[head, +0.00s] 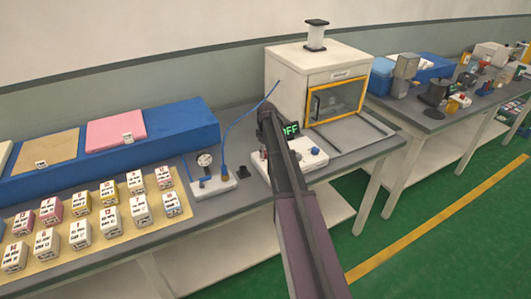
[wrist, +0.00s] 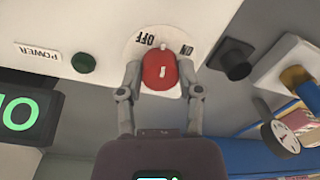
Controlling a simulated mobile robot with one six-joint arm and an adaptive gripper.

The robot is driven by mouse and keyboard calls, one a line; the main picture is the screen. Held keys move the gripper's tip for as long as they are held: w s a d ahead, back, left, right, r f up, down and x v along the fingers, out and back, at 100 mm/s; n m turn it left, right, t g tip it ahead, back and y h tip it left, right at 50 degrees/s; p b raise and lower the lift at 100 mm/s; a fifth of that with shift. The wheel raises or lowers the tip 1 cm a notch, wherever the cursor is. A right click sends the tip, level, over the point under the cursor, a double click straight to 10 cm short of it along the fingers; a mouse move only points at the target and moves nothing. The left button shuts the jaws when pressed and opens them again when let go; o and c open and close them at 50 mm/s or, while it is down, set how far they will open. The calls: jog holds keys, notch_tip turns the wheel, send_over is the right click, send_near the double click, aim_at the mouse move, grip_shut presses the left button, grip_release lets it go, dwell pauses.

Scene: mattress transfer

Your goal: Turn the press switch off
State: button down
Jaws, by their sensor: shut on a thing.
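The press switch is a red knob (wrist: 160,72) on a round white plate marked OFF and ON, seen upside down in the wrist view. A white mark shows at the knob's top edge, between the two words. My gripper (wrist: 162,77) is shut on the knob, one finger on each side. The white control box (head: 312,158) stands on the bench in the head view. Its display (head: 290,130) reads OFF in green there, and the display is cut off in the wrist view (wrist: 20,113). In the head view my arm hides the knob and the fingertips.
A white press machine (head: 301,68) with a yellow-framed door stands behind the box. Several labelled cubes (head: 80,234) sit farther left. A green button (wrist: 84,63) marked POWER is beside the knob.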

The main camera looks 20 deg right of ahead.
jog(key=n, duration=0.6)
jog(key=shift+a+n, duration=0.1)
jog(key=shift+n, duration=0.3)
jog(key=shift+c, duration=1.3)
grip_release()
